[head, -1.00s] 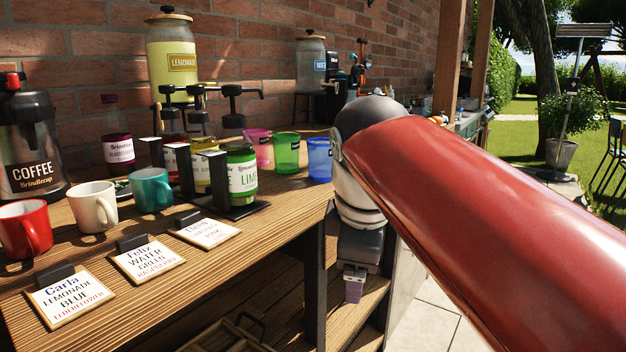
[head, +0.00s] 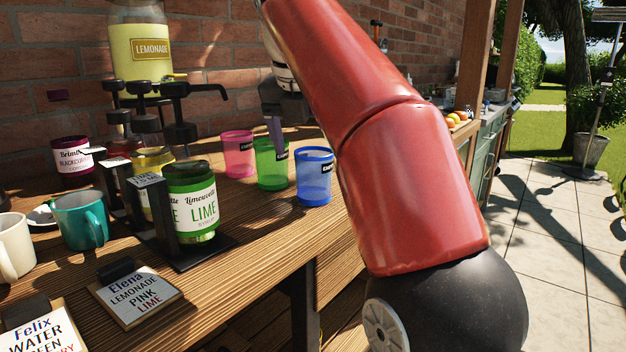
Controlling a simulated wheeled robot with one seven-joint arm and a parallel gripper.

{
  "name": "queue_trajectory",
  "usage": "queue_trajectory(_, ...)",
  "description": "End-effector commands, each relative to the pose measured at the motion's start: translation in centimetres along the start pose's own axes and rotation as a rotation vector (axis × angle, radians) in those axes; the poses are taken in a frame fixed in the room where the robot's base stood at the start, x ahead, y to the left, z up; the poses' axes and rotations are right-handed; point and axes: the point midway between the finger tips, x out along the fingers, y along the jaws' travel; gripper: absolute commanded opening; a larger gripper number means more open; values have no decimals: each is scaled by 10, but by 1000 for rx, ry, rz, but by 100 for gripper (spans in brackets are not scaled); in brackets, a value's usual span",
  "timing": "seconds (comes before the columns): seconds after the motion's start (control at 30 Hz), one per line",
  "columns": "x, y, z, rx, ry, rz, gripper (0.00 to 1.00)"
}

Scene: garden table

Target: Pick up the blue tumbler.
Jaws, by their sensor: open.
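The blue tumbler (head: 314,178) is translucent with a small dark label and stands upright on the wooden table, at the right end of a row of three. The green tumbler (head: 271,168) stands just left of it and the pink tumbler (head: 238,158) left of that. My gripper (head: 277,146) points down over the green tumbler, up and to the left of the blue one. A finger overlaps the green tumbler's rim in the picture; I cannot tell whether it touches. The gripper is open and holds nothing visible. My red arm passes close to the blue tumbler's right side in view.
The lime syrup bottle (head: 192,205) with pump stands in a dark rack left of the tumblers. A teal mug (head: 80,220), a white mug (head: 14,248) and order cards (head: 135,296) are further left. A brick wall (head: 215,60) rises behind. Bare tabletop lies in front of the tumblers.

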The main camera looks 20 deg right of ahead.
Motion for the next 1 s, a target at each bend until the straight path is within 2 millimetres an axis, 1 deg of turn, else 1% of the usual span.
queue_trajectory(0.17,11,-2,0,1,1,-1,84)
queue_trajectory(0.4,44,-5,0,2,2,-1,84)
queue_trajectory(0.5,52,-5,0,2,0,0,84)
queue_trajectory(0.77,55,-4,1,2,-2,2,84)
queue_trajectory(0.87,54,-4,1,2,-2,2,72)
queue_trajectory(1.0,54,-4,1,2,-2,2,54)
